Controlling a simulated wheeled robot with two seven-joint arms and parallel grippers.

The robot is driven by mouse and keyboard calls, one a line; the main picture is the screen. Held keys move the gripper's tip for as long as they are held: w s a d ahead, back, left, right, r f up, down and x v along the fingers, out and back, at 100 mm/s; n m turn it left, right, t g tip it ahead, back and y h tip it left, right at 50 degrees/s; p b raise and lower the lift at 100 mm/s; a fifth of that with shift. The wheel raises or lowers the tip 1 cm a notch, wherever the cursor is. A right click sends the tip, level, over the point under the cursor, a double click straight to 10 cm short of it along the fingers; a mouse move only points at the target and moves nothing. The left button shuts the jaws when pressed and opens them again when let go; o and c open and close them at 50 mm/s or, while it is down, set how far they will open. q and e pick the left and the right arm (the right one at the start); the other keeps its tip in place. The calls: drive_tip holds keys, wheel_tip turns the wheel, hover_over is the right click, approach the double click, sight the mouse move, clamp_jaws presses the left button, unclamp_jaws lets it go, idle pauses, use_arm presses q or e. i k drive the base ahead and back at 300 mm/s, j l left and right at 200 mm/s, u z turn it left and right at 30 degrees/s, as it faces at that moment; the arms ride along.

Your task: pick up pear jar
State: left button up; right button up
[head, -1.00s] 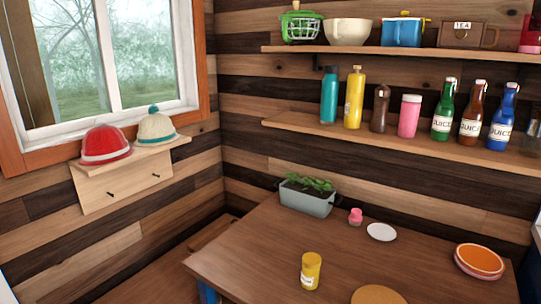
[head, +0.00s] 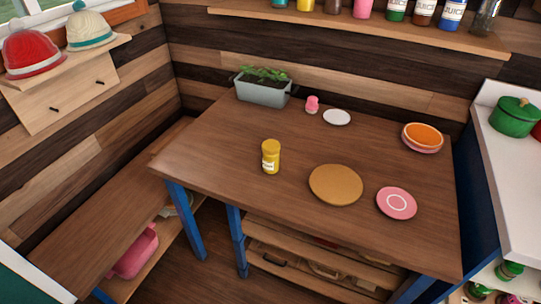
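A yellow jar (head: 270,157) with a yellow lid and a pale label stands upright on the wooden table (head: 215,150), left of the round wooden board. It is the only jar of this kind on the table; the label is too small to read, so I cannot tell whether it is the pear jar. Neither of my grippers shows in the head view.
On the table are a planter (head: 262,92), a pink shaker (head: 312,104), a white saucer (head: 337,117), stacked bowls (head: 423,138), a wooden board (head: 336,185) and a pink plate (head: 397,203). A bench (head: 105,220) runs left. A counter with a green pot (head: 514,117) stands right.

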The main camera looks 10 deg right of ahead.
sight(272, 164)
drive_tip(key=i+j+z, duration=0.1)
drive_tip(key=j, duration=0.25)
drive_tip(key=i+j+z, duration=0.25)
drive_tip(key=i+j, duration=0.15)
drive_tip(key=j, duration=0.35)
drive_tip(key=i+j+z, duration=0.1)
drive_tip(key=j, duration=0.25)
drive_tip(key=i+j+z, duration=0.15)
drive_tip(key=j, duration=0.25)
